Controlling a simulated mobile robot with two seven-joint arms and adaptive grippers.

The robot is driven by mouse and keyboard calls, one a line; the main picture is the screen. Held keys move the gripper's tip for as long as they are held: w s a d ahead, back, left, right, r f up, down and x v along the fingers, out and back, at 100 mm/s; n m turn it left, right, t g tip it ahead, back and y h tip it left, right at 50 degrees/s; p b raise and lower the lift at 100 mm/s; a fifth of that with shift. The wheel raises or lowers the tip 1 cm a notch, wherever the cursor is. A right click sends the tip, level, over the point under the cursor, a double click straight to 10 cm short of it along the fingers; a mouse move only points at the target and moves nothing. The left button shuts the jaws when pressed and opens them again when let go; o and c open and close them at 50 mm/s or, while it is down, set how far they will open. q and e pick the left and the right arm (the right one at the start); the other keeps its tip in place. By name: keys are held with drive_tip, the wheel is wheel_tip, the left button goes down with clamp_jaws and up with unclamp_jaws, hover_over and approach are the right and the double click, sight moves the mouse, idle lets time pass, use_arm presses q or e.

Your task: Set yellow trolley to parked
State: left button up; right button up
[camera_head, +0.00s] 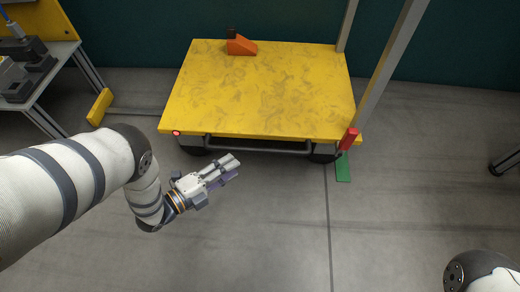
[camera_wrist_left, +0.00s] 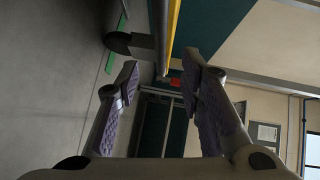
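The yellow trolley (camera_head: 265,95) stands ahead on the grey floor, with a flat worn top and dark wheels below. A red lever (camera_head: 348,139) is at its near right corner and a small red knob (camera_head: 176,133) at its near left corner. A grey bar (camera_head: 255,148) runs under the near edge. My left gripper (camera_head: 232,165) is in front of and apart from that edge. In the left wrist view its fingers (camera_wrist_left: 160,62) are spread with nothing between them; the trolley's yellow edge (camera_wrist_left: 173,25) shows beyond. My right gripper is out of view.
An orange wedge (camera_head: 241,46) lies on the trolley's top. A green strip (camera_head: 343,168) is on the floor below the red lever. A yellow block (camera_head: 100,107) and a bench (camera_head: 55,65) are at left. The floor front centre is clear.

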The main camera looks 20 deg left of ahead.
sight(260, 149)
use_arm(q)
drive_tip(key=b+x, duration=0.4)
drive_tip(key=x, duration=0.7)
drive_tip(key=shift+w+d, duration=0.2)
drive_tip(key=shift+w, duration=0.05)
clamp_jaws()
